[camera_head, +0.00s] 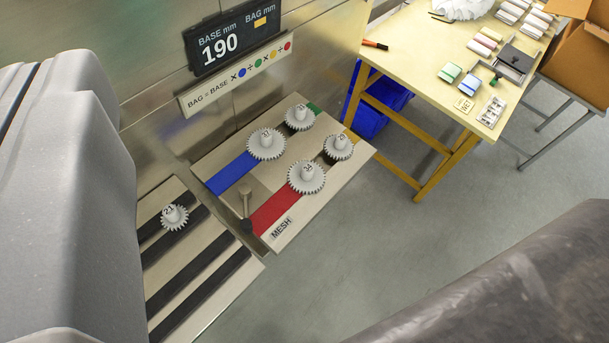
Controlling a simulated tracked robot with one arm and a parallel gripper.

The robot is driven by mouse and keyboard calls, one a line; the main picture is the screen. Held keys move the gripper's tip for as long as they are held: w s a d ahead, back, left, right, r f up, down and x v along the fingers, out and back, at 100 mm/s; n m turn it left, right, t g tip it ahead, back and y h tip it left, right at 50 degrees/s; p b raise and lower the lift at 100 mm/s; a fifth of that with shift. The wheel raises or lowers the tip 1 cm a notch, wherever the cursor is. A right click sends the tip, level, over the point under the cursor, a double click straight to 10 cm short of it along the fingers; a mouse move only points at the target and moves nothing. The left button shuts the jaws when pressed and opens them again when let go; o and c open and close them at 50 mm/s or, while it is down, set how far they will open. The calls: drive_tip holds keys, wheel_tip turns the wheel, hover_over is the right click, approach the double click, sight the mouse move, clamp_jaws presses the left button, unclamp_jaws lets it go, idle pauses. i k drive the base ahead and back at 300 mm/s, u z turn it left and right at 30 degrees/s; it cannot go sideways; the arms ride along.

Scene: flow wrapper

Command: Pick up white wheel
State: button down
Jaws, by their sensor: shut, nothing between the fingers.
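Several pale grey-white toothed wheels with numbers on their hubs are in view; I cannot tell which one is meant as the white wheel. One wheel (174,217) sits alone on the striped rack (222,311) at left. On the MESH plate (318,212) are a wheel (266,145) by the blue strip, a wheel (306,178) by the red strip, a wheel (299,118) by the green strip and a wheel (338,147) at the right. My gripper's fingers are not in view. Large grey and dark parts, probably my own arm, fill the left edge and lower right corner.
A bare upright post (245,198) stands on the plate. A display (232,37) reading BASE mm 190 is on the metal wall, above a colored-dot formula strip (237,80). A yellow table (426,80) holds small parts; a blue bin (376,106) is under it. Open floor lies between.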

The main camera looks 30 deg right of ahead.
sight(306, 176)
drive_tip(key=z, duration=2.8)
drive_tip(key=k, duration=1)
drive_tip(key=u, duration=1.25)
drive_tip(key=i, duration=1)
drive_tip(key=u, duration=0.05)
